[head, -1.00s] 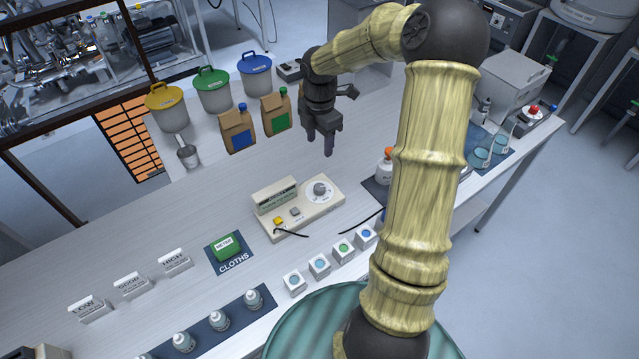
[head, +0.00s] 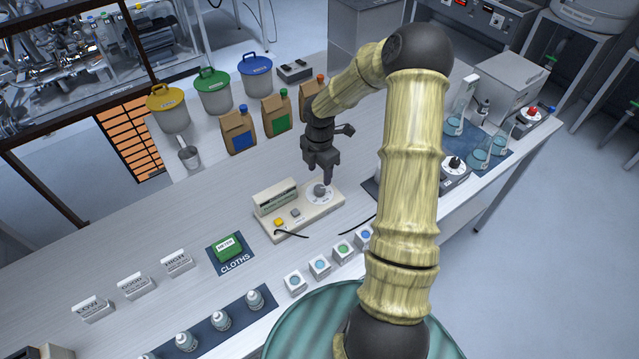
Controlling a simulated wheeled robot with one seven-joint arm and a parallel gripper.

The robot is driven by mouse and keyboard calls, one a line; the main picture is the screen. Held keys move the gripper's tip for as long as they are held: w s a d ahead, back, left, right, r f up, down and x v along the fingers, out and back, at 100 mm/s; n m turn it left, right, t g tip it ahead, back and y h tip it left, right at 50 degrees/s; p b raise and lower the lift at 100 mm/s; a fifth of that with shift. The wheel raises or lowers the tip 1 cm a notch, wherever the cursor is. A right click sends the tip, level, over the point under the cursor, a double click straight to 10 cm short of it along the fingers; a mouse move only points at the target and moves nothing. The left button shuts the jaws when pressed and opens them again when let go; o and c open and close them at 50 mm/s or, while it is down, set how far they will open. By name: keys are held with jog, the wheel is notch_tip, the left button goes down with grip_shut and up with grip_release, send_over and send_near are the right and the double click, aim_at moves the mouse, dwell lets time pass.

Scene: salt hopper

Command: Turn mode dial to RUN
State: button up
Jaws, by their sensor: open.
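The mode dial (head: 320,190) is a round grey knob on a white disc. It sits at the right end of a beige meter box (head: 298,218) that also bears a display, a yellow button and a grey button. My dark gripper (head: 322,180) points down right at the dial, with its fingers at or just above the knob. The jaws are open. I cannot tell whether they touch the knob. The marks on the dial are too small to read.
A green cloth pack (head: 229,246) lies on a blue mat to the left. Several small cubes (head: 320,266) stand along the front edge. Paper bags (head: 238,131) and lidded buckets (head: 213,92) stand behind. Glass flasks (head: 479,150) stand at the right.

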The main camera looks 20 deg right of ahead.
aim_at(320, 188)
notch_tip(320, 188, down, 7)
jog(key=shift+r+p, duration=0.1)
jog(key=shift+p, duration=0.35)
jog(key=c, duration=1)
